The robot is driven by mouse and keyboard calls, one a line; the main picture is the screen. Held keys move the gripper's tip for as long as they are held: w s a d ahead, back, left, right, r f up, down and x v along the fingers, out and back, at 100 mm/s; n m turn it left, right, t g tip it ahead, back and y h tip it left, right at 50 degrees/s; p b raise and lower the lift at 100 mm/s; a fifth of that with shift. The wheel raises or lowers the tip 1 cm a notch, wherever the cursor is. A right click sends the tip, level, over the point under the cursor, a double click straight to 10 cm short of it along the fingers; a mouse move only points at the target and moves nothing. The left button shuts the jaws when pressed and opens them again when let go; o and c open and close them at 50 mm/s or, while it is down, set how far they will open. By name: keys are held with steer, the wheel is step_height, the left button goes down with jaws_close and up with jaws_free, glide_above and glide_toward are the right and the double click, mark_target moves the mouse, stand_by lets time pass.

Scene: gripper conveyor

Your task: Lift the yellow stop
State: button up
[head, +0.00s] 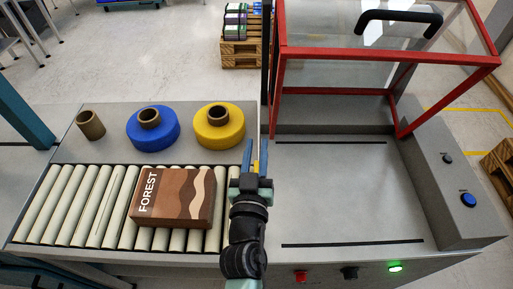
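My gripper (256,155) is in the head view at the right end of the roller conveyor, with its blue fingers pointing away from the camera. The fingers stand a little apart. A small yellow piece (256,167), apparently the yellow stop, shows between them. Most of it is hidden by my gripper and wrist. I cannot tell whether the fingers press on it or only stand around it. A brown box marked FOREST (172,198) lies on the rollers, left of my gripper.
A yellow roll (232,132), a blue roll (165,133) and a brown tube (91,125) sit on the ledge behind the rollers (65,205). A red-framed clear guard (280,95) stands raised at the right. The grey plate (340,195) below it is clear.

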steer(key=o, duration=0.5)
steer(key=s+a+b, duration=0.1)
steer(key=s+b, duration=0.1)
steer(key=s, duration=1.1)
steer(key=shift+b, duration=0.35)
steer(key=shift+a, duration=0.1)
